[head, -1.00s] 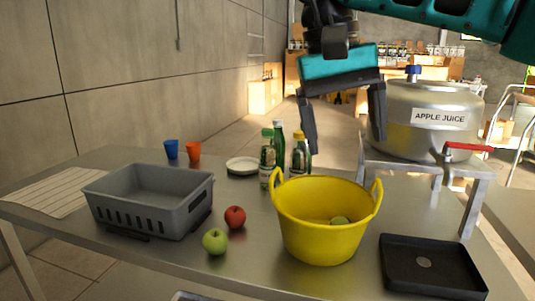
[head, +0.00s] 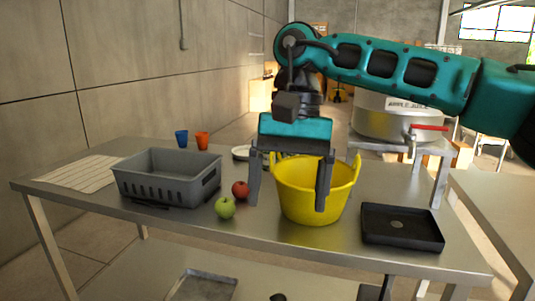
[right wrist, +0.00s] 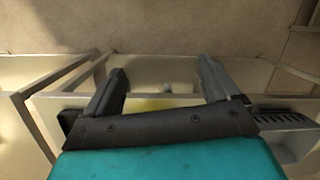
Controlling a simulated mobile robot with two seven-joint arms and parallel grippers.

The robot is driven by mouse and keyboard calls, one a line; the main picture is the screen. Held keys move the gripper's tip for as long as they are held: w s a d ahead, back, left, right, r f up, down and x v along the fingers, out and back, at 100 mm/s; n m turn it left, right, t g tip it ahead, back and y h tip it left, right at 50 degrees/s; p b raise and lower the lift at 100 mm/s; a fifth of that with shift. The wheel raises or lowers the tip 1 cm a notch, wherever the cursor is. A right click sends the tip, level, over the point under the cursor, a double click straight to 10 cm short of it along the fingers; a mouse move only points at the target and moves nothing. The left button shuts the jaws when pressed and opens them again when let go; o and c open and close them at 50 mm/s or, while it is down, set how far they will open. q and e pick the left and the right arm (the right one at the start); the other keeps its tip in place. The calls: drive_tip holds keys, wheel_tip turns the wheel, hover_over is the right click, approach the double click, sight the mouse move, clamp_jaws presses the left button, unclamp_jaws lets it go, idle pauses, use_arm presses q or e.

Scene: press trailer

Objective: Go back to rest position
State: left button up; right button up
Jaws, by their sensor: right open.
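My right gripper (head: 288,185) is open and empty. The teal right arm comes in from the right across the upper part of the head view. My left gripper is not in either view.
On the metal table (head: 170,224) stand a grey crate (head: 172,185), a red apple (head: 240,190), a green apple (head: 225,208), blue (head: 182,138) and orange (head: 202,140) cups, and a black tray (head: 400,228). A juice vat (head: 383,122) with a red-handled tap stands behind right.

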drive_tip(key=s+a+f+m+g+y+p, duration=0.1)
drive_tip(key=s+a+f+m+g+y, duration=0.2)
drive_tip(key=s+a+y, duration=0.4)
drive_tip(key=s+a+f+m+g+y, duration=0.1)
drive_tip(key=s+a+m+g+y, duration=0.3)
drive_tip(key=a, duration=0.5)
drive_tip(key=w+d+f+m+t+y+p, duration=0.1)
drive_tip(key=w+d+f+m+t+y, duration=0.3)
drive_tip(key=m+t, duration=0.9)
drive_tip(key=w+d+r+m+t+y, duration=0.1)
drive_tip(key=w+d+m+t+y, duration=0.4)
drive_tip(key=m, duration=1.4)
drive_tip(key=w+d+f+m+t+h, duration=0.2)
drive_tip(key=d+f+m+t+h, duration=0.4)
drive_tip(key=f+m+t+h, duration=0.65)
drive_tip(key=s+d+f+m+g+h, duration=0.3)
drive_tip(key=s+d+f+m+g, duration=0.2)
drive_tip(key=f, duration=0.5)
drive_tip(key=s+d+f+m+g+h+p, duration=0.1)
drive_tip(key=s+d+f+m+g+h, duration=0.2)
drive_tip(key=s+d+f+m, duration=0.6)
drive_tip(key=s+d+m+g, duration=0.1)
drive_tip(key=d+m+g, duration=0.1)
drive_tip(key=m, duration=0.1)
drive_tip(key=shift+s+f, duration=0.25)
drive_tip(key=shift+f, duration=0.15)
